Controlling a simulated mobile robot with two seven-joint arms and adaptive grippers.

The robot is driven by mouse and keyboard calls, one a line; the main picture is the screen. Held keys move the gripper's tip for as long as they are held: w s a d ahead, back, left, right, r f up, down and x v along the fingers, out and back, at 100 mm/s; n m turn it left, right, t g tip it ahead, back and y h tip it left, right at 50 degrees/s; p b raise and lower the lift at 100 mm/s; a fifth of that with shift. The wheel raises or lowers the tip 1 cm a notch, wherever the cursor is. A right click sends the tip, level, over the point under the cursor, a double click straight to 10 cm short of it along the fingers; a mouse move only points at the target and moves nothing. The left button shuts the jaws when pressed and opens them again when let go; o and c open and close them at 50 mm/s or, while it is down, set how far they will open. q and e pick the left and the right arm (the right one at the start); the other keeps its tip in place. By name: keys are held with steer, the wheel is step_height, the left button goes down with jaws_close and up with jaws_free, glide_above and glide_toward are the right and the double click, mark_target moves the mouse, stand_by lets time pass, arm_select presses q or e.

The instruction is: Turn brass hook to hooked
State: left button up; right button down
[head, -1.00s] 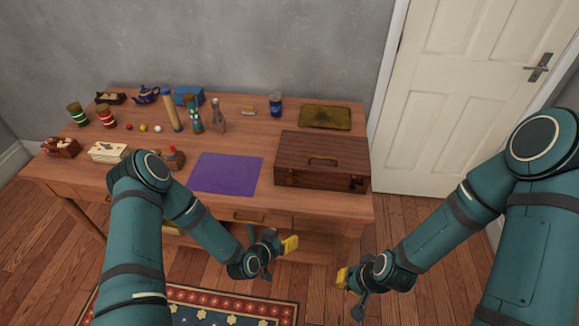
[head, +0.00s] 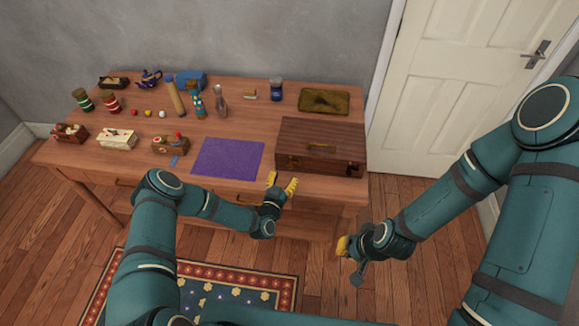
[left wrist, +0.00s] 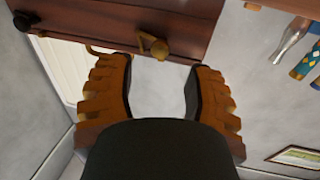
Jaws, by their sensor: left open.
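The wooden case (head: 320,134) stands on the right part of the table. In the left wrist view, which looks upside down, the brass hook (left wrist: 153,46) is on the case's front (left wrist: 180,18), with a round brass pivot and a short arm. My left gripper (head: 281,183) is in front of the case's left part. It is open and empty, and in the left wrist view its fingers (left wrist: 158,88) sit on either side below the hook, apart from it. My right gripper (head: 345,246) hangs low in front of the table, its jaws unclear.
Bottles and small boxes fill the table's left and back.

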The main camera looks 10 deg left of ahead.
mark_target(289, 167)
arm_select(q)
steer(key=x, duration=0.5)
steer(key=shift+w, duration=0.4)
jaws_close()
